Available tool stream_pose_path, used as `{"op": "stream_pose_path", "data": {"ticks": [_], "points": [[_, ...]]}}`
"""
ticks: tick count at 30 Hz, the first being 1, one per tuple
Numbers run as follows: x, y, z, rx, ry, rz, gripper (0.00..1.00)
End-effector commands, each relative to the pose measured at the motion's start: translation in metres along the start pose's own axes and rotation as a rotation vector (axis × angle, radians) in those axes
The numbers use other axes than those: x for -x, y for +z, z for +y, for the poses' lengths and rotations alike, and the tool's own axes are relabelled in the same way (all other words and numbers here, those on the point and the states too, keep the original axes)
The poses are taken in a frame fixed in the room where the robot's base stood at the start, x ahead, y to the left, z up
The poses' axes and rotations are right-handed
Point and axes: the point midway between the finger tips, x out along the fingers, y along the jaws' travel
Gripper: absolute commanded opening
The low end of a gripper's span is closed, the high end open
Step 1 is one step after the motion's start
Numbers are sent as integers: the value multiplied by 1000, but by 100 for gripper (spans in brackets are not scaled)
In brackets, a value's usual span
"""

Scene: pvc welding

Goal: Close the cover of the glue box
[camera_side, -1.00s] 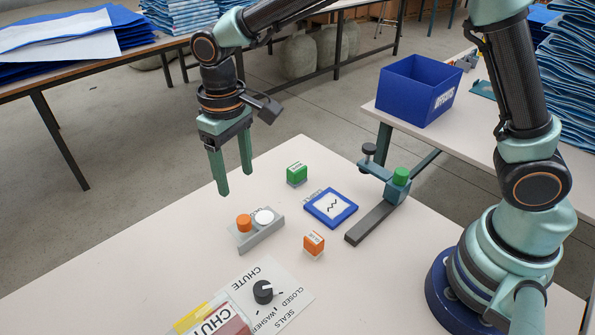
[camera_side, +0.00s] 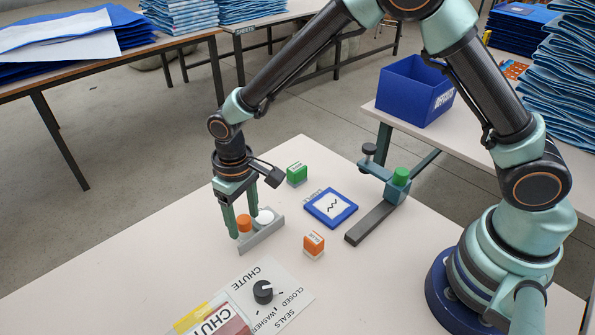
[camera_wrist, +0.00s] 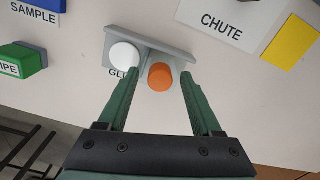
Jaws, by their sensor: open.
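The glue box (camera_side: 262,238) is a low grey holder with a raised back wall, on the white table. Its label, partly hidden, reads "GLU" in the wrist view, where the box (camera_wrist: 147,40) lies ahead of my fingers. An orange round cap (camera_side: 244,223) and a white round disc (camera_side: 265,216) sit side by side on it. In the wrist view the orange cap (camera_wrist: 160,77) is between my fingertips and the white disc (camera_wrist: 124,55) is just left of them. My gripper (camera_side: 243,226) is open, pointing down with its fingers around the orange cap. Contact cannot be told.
A green-topped box (camera_side: 297,174), blue sample pad (camera_side: 331,207) and orange-topped box (camera_side: 313,244) stand to the right. A clamp-like stand (camera_side: 385,205) is beyond them. A chute panel with a black knob (camera_side: 263,291) lies in front. The table's left part is clear.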

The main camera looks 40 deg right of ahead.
Motion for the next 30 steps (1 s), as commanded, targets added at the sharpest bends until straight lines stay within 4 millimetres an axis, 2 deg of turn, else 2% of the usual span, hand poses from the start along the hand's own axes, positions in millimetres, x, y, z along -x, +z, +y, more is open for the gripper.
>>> {"op": "stream_pose_path", "data": {"ticks": [3,4,9,30], "points": [[0,0,0,0,0,0,66],[0,0,0,0,0,0,62],[0,0,0,0,0,1,0],[1,0,0,0,0,1,0]]}}
